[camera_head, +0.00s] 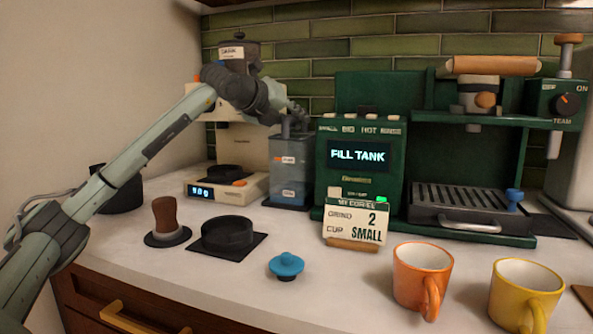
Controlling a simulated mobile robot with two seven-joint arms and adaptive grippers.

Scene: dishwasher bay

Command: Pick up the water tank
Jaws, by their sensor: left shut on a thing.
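The water tank (290,171) is a translucent grey-blue box with a small orange-white label. It stands upright at the left side of the green coffee machine (340,185), on or just above a dark base (286,205); I cannot tell which. My left gripper (294,122) reaches in from the left and is shut on the top of the tank. Its fingertips are small and partly hidden there. The coffee machine's screen reads "FILL TANK". My right gripper does not show.
A grinder with a scale (226,187) stands left of the tank. Orange (422,277) and yellow (525,294) mugs stand at front right.

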